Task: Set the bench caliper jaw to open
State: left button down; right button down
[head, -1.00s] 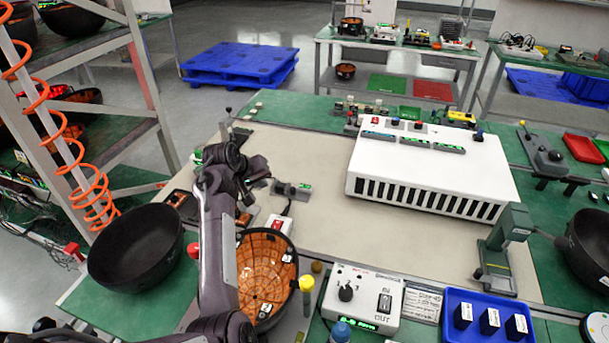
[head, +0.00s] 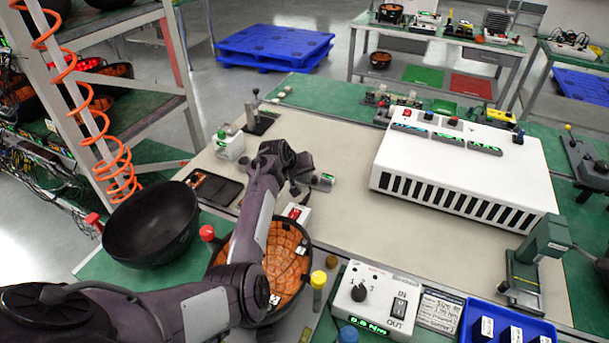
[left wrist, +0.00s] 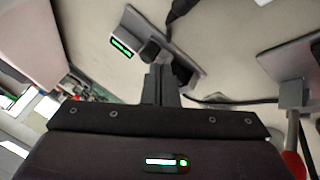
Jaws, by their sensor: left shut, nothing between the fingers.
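The bench caliper is a small grey device (head: 322,181) with a green lit display, lying on the beige mat in the middle of the head view. It also shows at the top of the left wrist view (left wrist: 187,66), with its display on its left part. My left gripper (head: 297,188) is shut and empty, right beside the caliper's left side. In the left wrist view its closed fingers (left wrist: 160,84) overlap the near edge of the caliper and hide part of it. I cannot tell whether they touch, or how the jaw is set. My right gripper is out of view.
A white box with a red switch (head: 296,213) and an orange-lined bowl (head: 283,262) are close to my left arm. A black bowl (head: 152,222) stands left. A large white vented unit (head: 465,170) stands right. The beige mat (head: 330,130) is clear behind the caliper.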

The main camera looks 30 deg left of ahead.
pick_arm(q)
jog(key=shift+w+f, duration=0.2)
jog(key=shift+f, duration=0.15)
